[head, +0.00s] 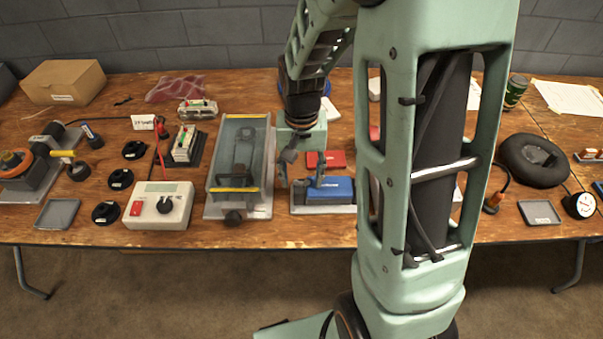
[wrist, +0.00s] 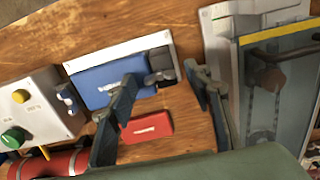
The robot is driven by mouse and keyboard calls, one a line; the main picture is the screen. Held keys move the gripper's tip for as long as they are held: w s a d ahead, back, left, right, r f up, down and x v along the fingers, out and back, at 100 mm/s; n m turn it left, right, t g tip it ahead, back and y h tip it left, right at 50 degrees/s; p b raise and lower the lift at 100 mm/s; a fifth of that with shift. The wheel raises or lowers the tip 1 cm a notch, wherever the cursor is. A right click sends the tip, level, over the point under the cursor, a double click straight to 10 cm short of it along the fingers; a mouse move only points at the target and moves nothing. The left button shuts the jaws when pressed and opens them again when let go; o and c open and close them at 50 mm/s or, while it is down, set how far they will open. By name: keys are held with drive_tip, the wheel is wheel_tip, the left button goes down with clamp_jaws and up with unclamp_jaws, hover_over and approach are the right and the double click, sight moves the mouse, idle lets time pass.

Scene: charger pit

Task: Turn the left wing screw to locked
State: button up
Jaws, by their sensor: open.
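My gripper (head: 301,176) is open and empty, with its two fingers wide apart. It points down over the left end of a blue block (head: 332,188) on a pale grey plate (head: 322,209). In the wrist view, the open fingers (wrist: 161,73) flank a dark grey fitting (wrist: 162,66) at one end of the blue block (wrist: 118,82). It may be the left wing screw, but its shape is too blurred to be sure. I cannot tell whether the fingers touch it. No lock marking is readable. My arm hides what stands right of the block.
A clear-lidded case (head: 240,205) stands close left of the gripper; in the wrist view it is on the right (wrist: 226,60). A red block (wrist: 146,128) lies beside the blue one. A white button box (wrist: 38,108) stands at the wrist view's left.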

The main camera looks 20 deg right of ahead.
wheel_tip(320, 180, up, 12)
idle(0.5)
